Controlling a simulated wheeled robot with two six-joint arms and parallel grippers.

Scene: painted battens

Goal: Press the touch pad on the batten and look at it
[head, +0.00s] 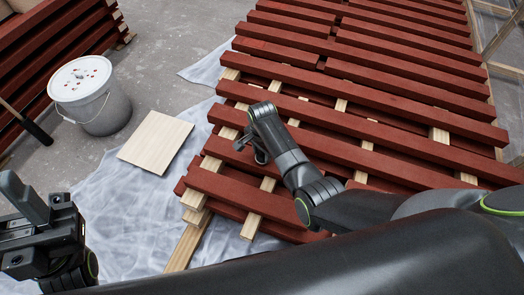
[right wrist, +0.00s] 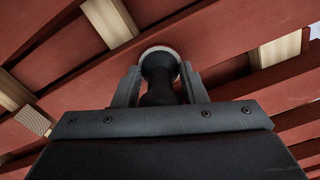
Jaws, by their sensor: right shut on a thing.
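Dark red painted battens (head: 300,75) lie in stacked rows on pale wooden spacers. My right gripper (head: 250,146) is low over the near battens, its wrist bent down. In the right wrist view, the right gripper (right wrist: 157,90) is shut on a dark-handled tool (right wrist: 158,92). The tool's round dark head has a pale rim and faces a red batten (right wrist: 215,45). I cannot tell whether the head touches the batten. The face of the head is hidden. My left gripper (head: 42,232) is at the lower left, away from the stack; its jaw gap is unclear.
A white lidded bucket (head: 108,112) stands on the grey floor at the left. A pale square board (head: 155,141) lies beside it on a translucent sheet (head: 120,220). Another red stack (head: 45,45) stands at the upper left. Bare floor (head: 180,35) lies between the stacks.

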